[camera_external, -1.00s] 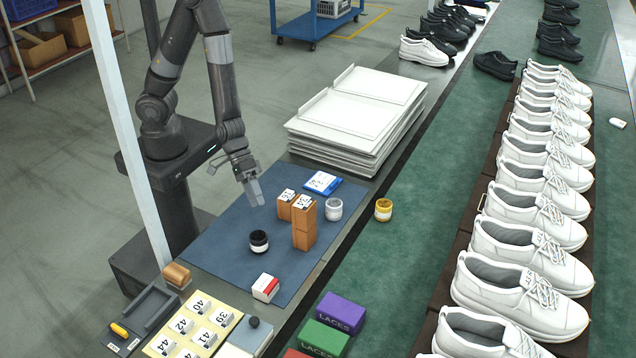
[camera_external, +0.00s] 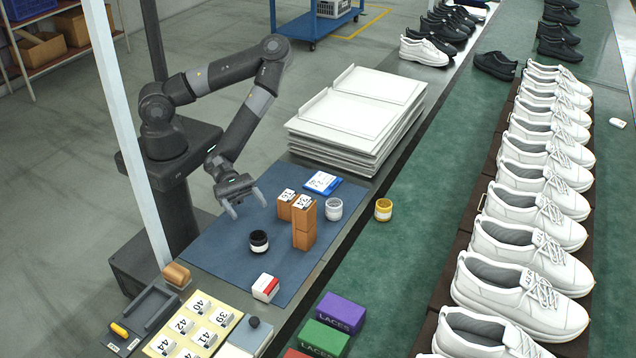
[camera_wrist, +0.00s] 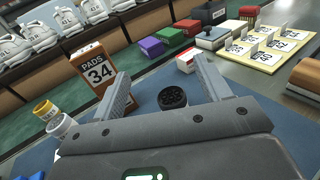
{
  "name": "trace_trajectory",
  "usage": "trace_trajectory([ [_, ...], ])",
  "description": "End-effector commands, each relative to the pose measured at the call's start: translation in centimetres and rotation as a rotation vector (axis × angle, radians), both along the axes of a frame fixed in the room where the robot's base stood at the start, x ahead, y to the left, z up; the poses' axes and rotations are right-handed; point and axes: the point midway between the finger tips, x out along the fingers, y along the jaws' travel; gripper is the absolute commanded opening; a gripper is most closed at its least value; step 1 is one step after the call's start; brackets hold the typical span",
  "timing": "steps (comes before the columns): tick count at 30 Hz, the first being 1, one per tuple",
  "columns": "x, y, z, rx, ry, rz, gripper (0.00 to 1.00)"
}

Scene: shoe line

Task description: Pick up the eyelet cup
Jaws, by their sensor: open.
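Three small cups are in view, and I cannot tell by label which is the eyelet cup. A black cup with a pale band (camera_external: 259,242) stands upright on the blue mat (camera_external: 215,250); in the wrist view this cup (camera_wrist: 172,98) shows dark contents between my fingers, beyond them. A white-grey cup (camera_external: 333,209) stands at the mat's right edge, and a yellow cup (camera_external: 383,210) stands on the green belt; both show at left in the wrist view. My gripper (camera_external: 248,211) is open and empty, above the mat and behind the black cup, not touching it.
Brown pads boxes (camera_external: 304,225) stand right of the black cup, one tall. A blue-and-white pack (camera_external: 322,183) lies behind them. A red-and-white box (camera_external: 265,287) sits at the mat's front. Stacked white trays (camera_external: 350,115) rise behind. The mat's left part is clear.

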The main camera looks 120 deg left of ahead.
Motion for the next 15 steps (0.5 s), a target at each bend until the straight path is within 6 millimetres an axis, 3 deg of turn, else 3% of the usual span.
trace_trajectory([
  [5,0.1,0.2,-0.8,-0.045,0.006,0.019,0.7],
  [15,0.1,0.1,-7.8,-0.041,0.005,0.016,0.7],
])
